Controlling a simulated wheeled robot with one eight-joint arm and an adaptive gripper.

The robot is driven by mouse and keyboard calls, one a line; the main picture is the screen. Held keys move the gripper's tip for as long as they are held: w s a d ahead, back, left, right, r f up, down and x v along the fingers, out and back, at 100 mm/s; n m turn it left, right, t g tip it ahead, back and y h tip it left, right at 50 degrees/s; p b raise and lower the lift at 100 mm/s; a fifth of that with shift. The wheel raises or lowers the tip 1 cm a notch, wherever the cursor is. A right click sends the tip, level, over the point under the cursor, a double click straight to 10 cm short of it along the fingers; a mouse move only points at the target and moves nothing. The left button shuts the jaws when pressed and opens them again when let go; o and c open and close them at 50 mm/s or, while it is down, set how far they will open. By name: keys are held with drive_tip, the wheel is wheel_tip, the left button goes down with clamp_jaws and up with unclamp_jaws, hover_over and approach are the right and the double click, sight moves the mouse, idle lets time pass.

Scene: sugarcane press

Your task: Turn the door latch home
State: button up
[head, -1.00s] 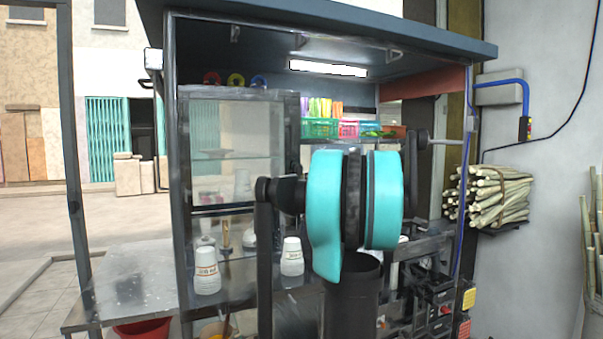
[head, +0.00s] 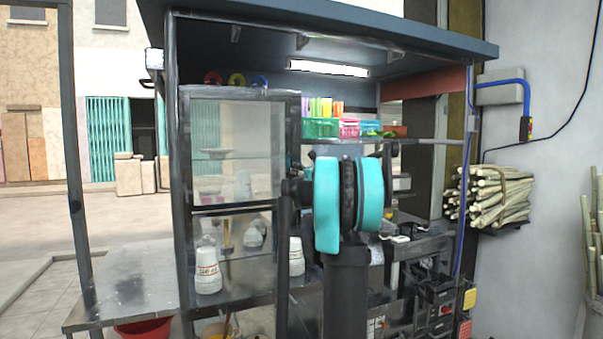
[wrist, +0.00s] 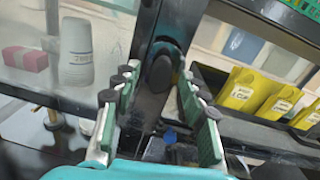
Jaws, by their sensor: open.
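A dark oval knob (wrist: 162,68), which looks like the latch, sits on a dark metal upright (wrist: 160,30) of the glass cabinet in the wrist view. My gripper (wrist: 157,80) is open, with one green-and-grey padded finger on each side below the knob. I cannot tell whether the fingers touch it. The glass-fronted cabinet (head: 235,150) stands left of my teal and black arm in the head view. In that view my arm hides the gripper and the knob.
A white cup (wrist: 77,50) and a pink block (wrist: 25,58) show at the wrist view's left. Yellow packets (wrist: 240,90) sit in a dark tray at its right. A metal side table (head: 125,290) stands left of the cabinet, and cane bundles (head: 490,195) lie on the right.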

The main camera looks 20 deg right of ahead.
clamp_jaws()
drive_tip(key=shift+n, duration=0.3)
drive_tip(key=shift+n+g+h, duration=0.3)
drive_tip(key=shift+n+h, duration=0.2)
drive_tip(key=shift+n, duration=7.9)
